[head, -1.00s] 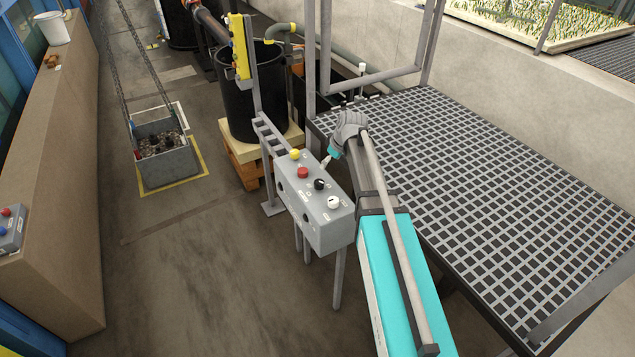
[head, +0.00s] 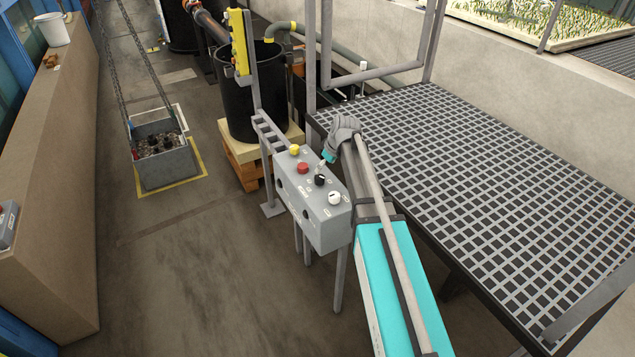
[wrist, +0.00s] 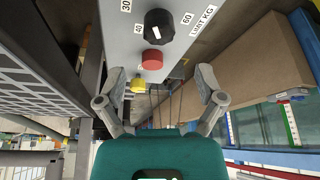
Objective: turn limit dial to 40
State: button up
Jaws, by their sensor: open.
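The limit dial is a black round knob (head: 320,180) on the sloped top of a grey control box (head: 327,228). In the wrist view the dial (wrist: 158,26) has a white mark on its lower part; labels 30, 40, 60 and "LIMIT KG" show around it. The mark points roughly toward the red button, between 40 and 60; its exact value I cannot tell. My gripper (head: 327,158) is close above the box, just behind the dial in the head view. In the wrist view my gripper (wrist: 163,82) is open and empty, its fingers apart and not around the dial.
A red button (head: 303,168) and a yellow button (head: 294,149) sit beside the dial, and a white knob (head: 334,198) on its other side. A grated platform (head: 480,180) lies right of the box. A yellow pendant (head: 239,42) stands behind. Open floor lies left.

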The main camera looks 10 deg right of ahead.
aim_at(319, 177)
jog(key=shift+b+x, duration=3.15)
jog(key=shift+x, duration=0.6)
jog(key=shift+c, duration=0.2)
